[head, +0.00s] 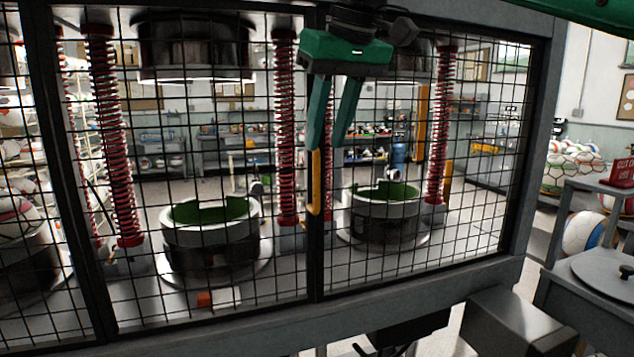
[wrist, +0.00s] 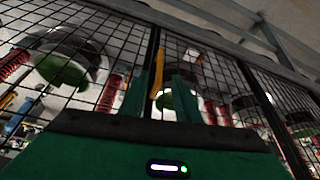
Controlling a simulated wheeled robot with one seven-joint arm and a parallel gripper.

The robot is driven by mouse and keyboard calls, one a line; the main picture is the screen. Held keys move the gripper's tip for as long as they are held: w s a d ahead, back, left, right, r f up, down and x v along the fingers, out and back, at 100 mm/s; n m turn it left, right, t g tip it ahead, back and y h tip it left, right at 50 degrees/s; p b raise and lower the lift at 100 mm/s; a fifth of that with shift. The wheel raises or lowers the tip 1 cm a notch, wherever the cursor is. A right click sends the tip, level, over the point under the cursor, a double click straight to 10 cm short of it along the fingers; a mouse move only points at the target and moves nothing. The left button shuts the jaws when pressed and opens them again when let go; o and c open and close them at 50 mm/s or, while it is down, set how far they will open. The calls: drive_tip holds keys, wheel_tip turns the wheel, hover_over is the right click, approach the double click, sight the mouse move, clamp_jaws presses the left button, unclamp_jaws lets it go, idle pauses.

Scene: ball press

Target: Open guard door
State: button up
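The guard door is a black-framed wire mesh panel (head: 420,165) at the front of the press, and it looks shut. A yellow upright handle (head: 315,180) is on the dark post where two mesh panels meet. My green gripper (head: 326,146) points down, with its fingers apart and nothing between them that I can see gripped.
Behind the mesh are press stations with green-lined round moulds (head: 210,212) and red springs (head: 285,120). A grey frame beam (head: 230,325) runs below the panels. At right stand a grey table (head: 590,290) and a ball (head: 582,231).

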sight(319, 171)
drive_tip(key=x, duration=1)
drive_tip(key=shift+d, duration=0.15)
clamp_jaws()
